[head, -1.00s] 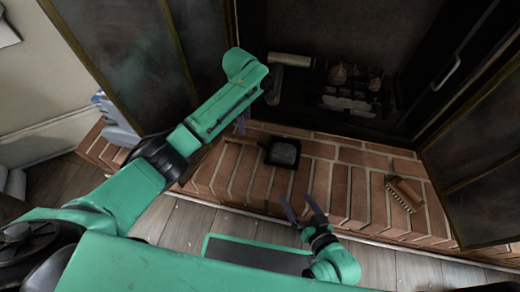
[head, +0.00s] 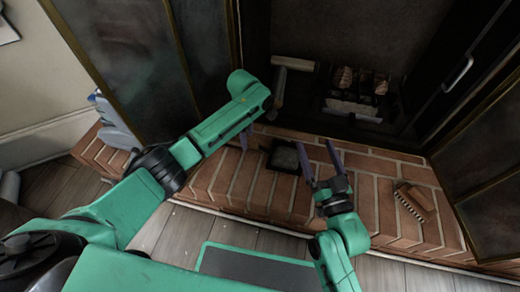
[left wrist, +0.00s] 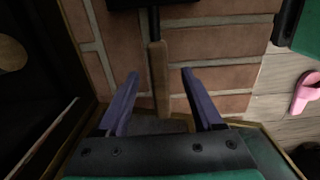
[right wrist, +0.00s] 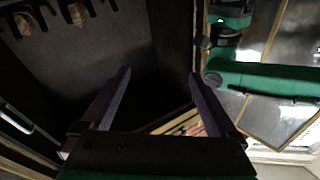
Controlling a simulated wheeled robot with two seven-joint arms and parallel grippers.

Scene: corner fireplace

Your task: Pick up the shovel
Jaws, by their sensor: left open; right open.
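The shovel lies on the brick hearth. Its black pan (head: 285,156) shows in the head view, and my left arm hides most of its handle there. In the left wrist view the wooden handle (left wrist: 158,72) runs lengthwise between the fingers of my left gripper (left wrist: 160,74), which is open; I cannot tell the height gap. In the head view my left gripper (head: 244,139) is partly covered by its own arm. My right gripper (head: 318,163) is open and empty, just right of the pan; in the right wrist view nothing is between its fingers (right wrist: 160,74).
A wooden brush (head: 414,200) lies on the hearth (head: 385,172) at the right. The dark firebox holds a grate with logs (head: 358,84). Open glass doors stand at left (head: 120,65) and right (head: 490,205). A pink item (left wrist: 305,92) lies on the wood floor.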

